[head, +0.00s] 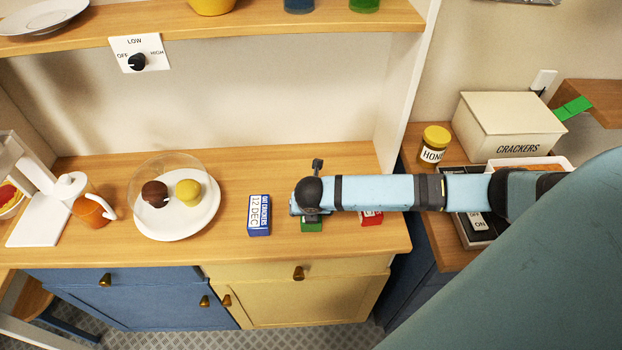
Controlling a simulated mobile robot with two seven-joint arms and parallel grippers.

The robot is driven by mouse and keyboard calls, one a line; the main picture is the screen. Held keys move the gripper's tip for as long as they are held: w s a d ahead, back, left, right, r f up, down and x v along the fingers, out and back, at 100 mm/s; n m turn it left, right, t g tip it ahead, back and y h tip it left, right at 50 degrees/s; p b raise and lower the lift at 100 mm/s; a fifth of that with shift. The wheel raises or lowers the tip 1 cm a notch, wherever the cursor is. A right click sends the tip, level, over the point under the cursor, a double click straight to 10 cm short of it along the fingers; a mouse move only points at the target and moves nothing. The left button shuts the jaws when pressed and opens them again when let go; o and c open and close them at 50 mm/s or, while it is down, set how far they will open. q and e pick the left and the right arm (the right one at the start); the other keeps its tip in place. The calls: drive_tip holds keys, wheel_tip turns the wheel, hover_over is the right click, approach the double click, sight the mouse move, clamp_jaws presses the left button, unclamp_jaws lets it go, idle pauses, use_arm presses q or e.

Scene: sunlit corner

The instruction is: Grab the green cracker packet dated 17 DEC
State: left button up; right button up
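A green packet (312,226) lies on the wooden counter, mostly covered by the end of my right arm. Its date is hidden. A blue cracker packet (259,216) reading "12 DEC" stands to its left. A red packet (371,219) sits to its right, partly under the arm. My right gripper (311,196) is at the arm's end, directly over or just behind the green packet in this view. Its fingers are hidden below the wrist, so I cannot tell whether it is open or touching the packet. My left gripper is out of view.
A plate (184,222) with two round cakes under a clear dome stands left of the packets. At right are a honey jar (433,144) and a box labelled "CRACKERS" (508,124). A shelf (250,23) runs above.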

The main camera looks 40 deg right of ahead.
drive_tip(key=shift+f+p, duration=0.1)
drive_tip(key=shift+p, duration=0.2)
drive_tip(key=c, duration=1.1)
